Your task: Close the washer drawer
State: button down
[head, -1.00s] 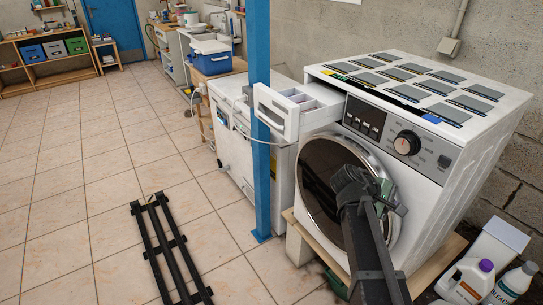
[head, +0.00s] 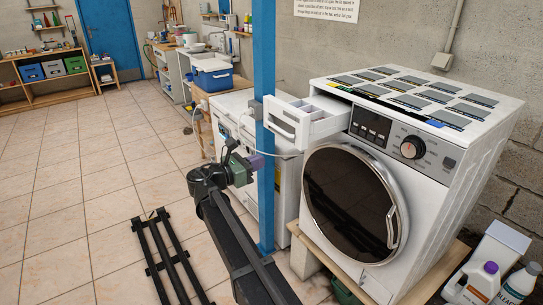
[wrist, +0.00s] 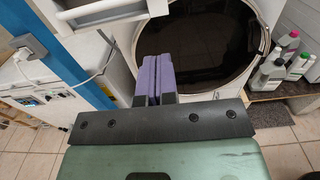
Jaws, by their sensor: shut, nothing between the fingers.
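The washer (head: 440,180) stands on a wooden-topped plinth, its round dark door shut. Its white detergent drawer (head: 289,128) is pulled out at the upper left of the front, with open compartments showing on top. In the wrist view the drawer front (wrist: 105,10) shows at the top left, partly cut off by the frame. My gripper (head: 256,162) is left of the washer, in front of the blue post and lower than the drawer, apart from it. Its purple fingers (wrist: 154,78) are shut together with nothing between them.
A blue post (head: 265,60) stands close to the left of the drawer. A white appliance (head: 232,110) with a cable is behind it. Bleach and other bottles (head: 482,282) stand at the lower right. A black rail frame lies on the tiled floor (head: 70,190), which is otherwise clear at left.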

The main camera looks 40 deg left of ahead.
aim_at(298, 147)
jog(key=x, duration=1.3)
jog(key=shift+d, duration=0.1)
